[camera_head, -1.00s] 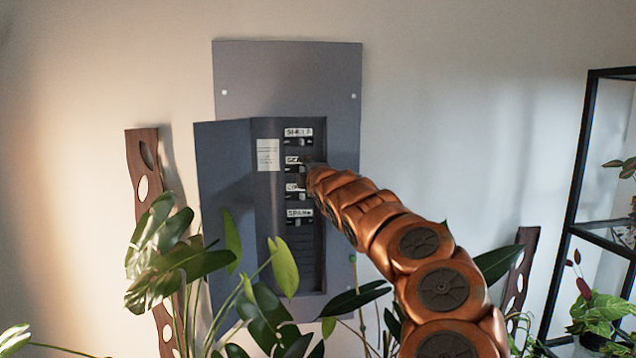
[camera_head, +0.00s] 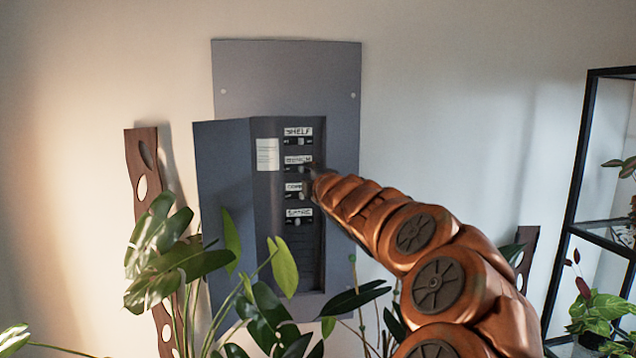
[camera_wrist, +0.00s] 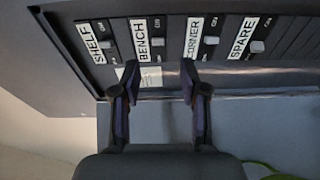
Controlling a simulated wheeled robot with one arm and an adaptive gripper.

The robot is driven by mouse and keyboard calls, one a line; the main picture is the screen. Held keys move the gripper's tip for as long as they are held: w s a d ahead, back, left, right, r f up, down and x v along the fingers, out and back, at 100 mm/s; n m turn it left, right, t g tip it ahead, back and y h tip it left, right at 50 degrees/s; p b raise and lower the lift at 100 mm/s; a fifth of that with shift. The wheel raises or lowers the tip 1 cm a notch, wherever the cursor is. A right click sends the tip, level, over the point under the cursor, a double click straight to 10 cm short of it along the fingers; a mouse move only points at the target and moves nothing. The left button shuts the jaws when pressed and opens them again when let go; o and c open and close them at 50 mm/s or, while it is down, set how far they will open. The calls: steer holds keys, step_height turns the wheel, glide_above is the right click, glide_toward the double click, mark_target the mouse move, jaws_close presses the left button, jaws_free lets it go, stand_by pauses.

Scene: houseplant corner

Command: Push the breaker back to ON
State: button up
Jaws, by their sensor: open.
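The grey breaker panel (camera_head: 285,80) hangs on the wall with its cover open to the left. Its breakers are labelled SHELF (camera_head: 299,132), BENCH (camera_head: 298,160), CORNER (camera_head: 294,187) and SPARE (camera_head: 299,212) from top to bottom. The labels also show in the wrist view, with the BENCH breaker (camera_wrist: 158,43) and CORNER breaker (camera_wrist: 211,41) ahead of my fingers. I cannot tell which lever is off ON. My gripper (camera_wrist: 157,75) is open and empty, its two fingers apart before the panel.
Leafy plants (camera_head: 165,250) stand in front of the panel's lower part. A wooden slat with holes (camera_head: 142,155) leans at left. A black shelf frame (camera_head: 575,190) stands at right.

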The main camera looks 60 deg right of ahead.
steer(key=shift+v, duration=2.8)
steer(key=w+a+f+m+g+y, duration=0.2)
steer(key=w+a+f+y, duration=0.1)
steer(key=w+a+f, duration=0.6)
steer(key=s+a+f+m+g+y, duration=0.1)
steer(key=a+f+m+g+y, duration=0.1)
steer(key=a+f, duration=0.55)
steer(key=a+f+m+g+y, duration=0.15)
steer(key=a+f, duration=0.25)
steer(key=a, duration=0.6)
steer(key=s+a+f+m+g+y, duration=0.1)
steer(key=s+a+f+g, duration=0.2)
steer(key=s+a+f, duration=0.2)
steer(key=s+a+f+m+g+y+b, duration=0.1)
steer(key=s+a+f, duration=0.4)
steer(key=s+a, duration=0.5)
steer(key=s+a+f+m+g+y, duration=0.2)
steer(key=s+a+f+g, duration=0.3)
steer(key=s+a, duration=0.3)
steer(key=shift+s+a+g+y+b, duration=0.25)
steer(key=shift+s+g+y+b, duration=0.1)
steer(key=shift+g+y, duration=0.2)
steer(key=shift+d+m, duration=0.2)
steer(key=shift+m, duration=0.15)
